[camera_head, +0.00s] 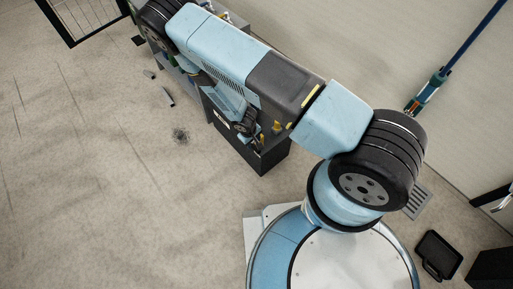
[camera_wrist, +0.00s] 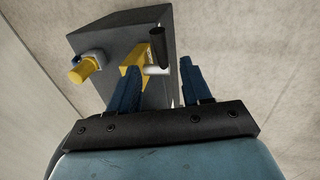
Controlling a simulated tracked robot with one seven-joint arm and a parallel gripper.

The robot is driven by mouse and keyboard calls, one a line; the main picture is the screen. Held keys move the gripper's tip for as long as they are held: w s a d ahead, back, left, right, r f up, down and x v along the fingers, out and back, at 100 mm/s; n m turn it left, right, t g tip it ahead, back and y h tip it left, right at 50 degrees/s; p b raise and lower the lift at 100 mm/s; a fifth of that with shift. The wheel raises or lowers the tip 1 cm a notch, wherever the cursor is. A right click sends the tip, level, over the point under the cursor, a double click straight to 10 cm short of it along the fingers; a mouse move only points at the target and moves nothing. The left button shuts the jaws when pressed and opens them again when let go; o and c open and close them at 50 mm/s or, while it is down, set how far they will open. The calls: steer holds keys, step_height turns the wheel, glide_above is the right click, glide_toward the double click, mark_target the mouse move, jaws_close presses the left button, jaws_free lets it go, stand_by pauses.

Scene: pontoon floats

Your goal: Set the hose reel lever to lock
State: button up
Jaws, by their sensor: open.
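In the wrist view, a dark handle with a rounded black grip (camera_wrist: 157,47) and a pale stub stands out from a grey box (camera_wrist: 110,32); it looks like the hose reel lever. A yellow part (camera_wrist: 133,62) sits at its base, partly hidden by my left finger. My gripper (camera_wrist: 159,66) is open, its two blue fingers either side of the handle in the picture. I cannot tell whether they touch it. No lock marking is readable. In the head view my arm covers much of the dark cabinet (camera_head: 268,158) and the lever cannot be made out.
A yellow knob on a grey mount (camera_wrist: 82,70) sticks out left of the lever. In the head view small dark pieces (camera_head: 167,97) lie on the floor, a black tray (camera_head: 438,254) lies at lower right, and a blue pole (camera_head: 470,45) leans by the wall. The left floor is mostly clear.

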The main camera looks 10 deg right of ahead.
mark_target(255, 148)
steer(key=f, duration=0.2)
steer(key=d+f, duration=0.1)
steer(key=f, duration=0.2)
steer(key=w+f, duration=0.1)
steer(key=f, duration=0.2)
steer(key=shift+d, duration=0.15)
steer(key=shift+r, duration=0.1)
steer(key=c, duration=0.9)
jaws_close()
